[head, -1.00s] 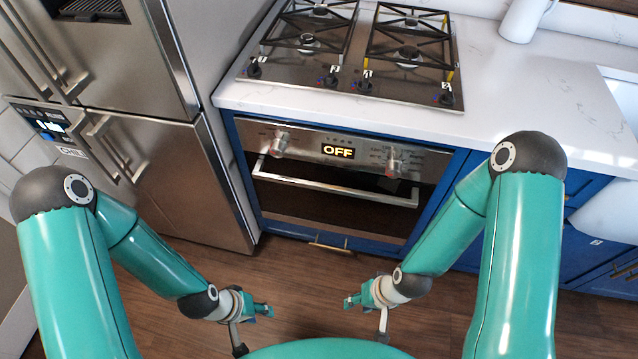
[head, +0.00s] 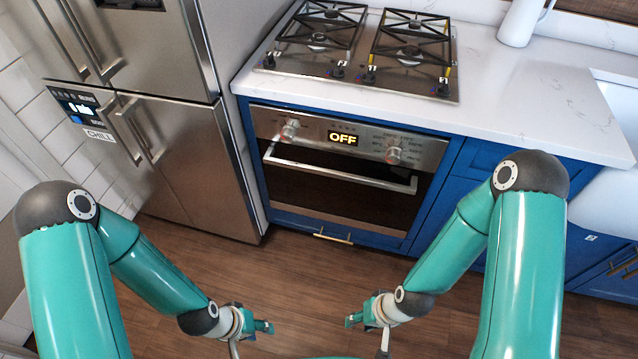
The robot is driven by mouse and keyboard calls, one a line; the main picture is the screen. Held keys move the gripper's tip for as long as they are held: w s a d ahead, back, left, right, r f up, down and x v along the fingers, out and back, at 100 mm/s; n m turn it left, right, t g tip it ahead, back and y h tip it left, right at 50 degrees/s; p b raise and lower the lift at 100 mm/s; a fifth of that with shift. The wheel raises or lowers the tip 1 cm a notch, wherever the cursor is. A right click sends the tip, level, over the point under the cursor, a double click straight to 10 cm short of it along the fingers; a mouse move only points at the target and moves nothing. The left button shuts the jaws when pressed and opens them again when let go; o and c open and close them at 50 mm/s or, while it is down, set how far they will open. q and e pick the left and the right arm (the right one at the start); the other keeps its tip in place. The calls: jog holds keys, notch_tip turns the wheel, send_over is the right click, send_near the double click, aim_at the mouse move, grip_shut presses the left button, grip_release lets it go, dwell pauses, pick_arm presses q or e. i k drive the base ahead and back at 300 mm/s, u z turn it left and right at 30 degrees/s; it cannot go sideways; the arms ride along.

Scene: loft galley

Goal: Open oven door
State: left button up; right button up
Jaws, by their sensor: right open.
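The oven (head: 345,190) is built into the blue cabinets below the counter. Its door is shut, with a dark window and a long horizontal metal handle (head: 340,176) near the top. The display above reads OFF. My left gripper (head: 258,328) is low in front of the oven, to the left, apart from the handle. Whether its fingers are open is too small to tell. My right gripper (head: 360,320) is low in front of the oven, to the right, open and empty, also apart from the handle.
A steel fridge (head: 165,150) stands left of the oven. A gas cooktop (head: 365,50) sits in the white counter (head: 530,90) above it. A drawer with a small brass handle (head: 332,237) is below the oven. Open wooden floor (head: 300,280) lies before it.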

aim_at(377, 197)
jog(key=z, duration=0.2)
jog(key=i, duration=0.9)
jog(key=u, duration=0.1)
